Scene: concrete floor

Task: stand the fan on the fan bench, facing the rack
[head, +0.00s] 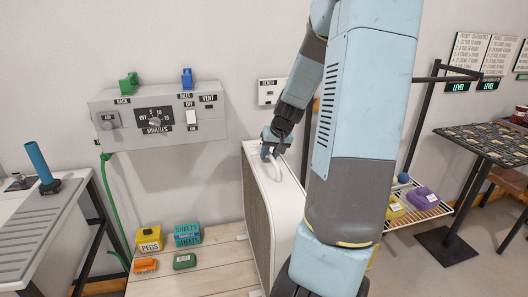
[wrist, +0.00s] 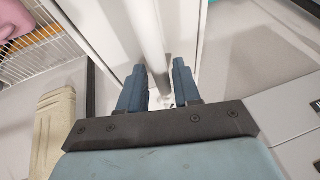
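The fan is a tall white box (head: 290,195) with a tan mesh face turned to the left in the head view. It stands upright at the right end of a pale wooden bench (head: 190,275); its lower right side is hidden behind my arm. A white curved handle (head: 279,164) is on its top. My gripper (head: 268,151) is at this handle, pointing down. In the wrist view the handle bar (wrist: 150,35) runs between the two blue fingers (wrist: 158,80), with narrow gaps seen beside it. The gripper looks open around the handle, without a clear grip.
A wire rack (head: 425,211) with yellow and purple items stands at the right, partly behind my arm. Peg and sheet boxes (head: 168,237) and brushes sit on the bench. A control panel (head: 158,118) hangs behind; a grey counter (head: 40,235) is left.

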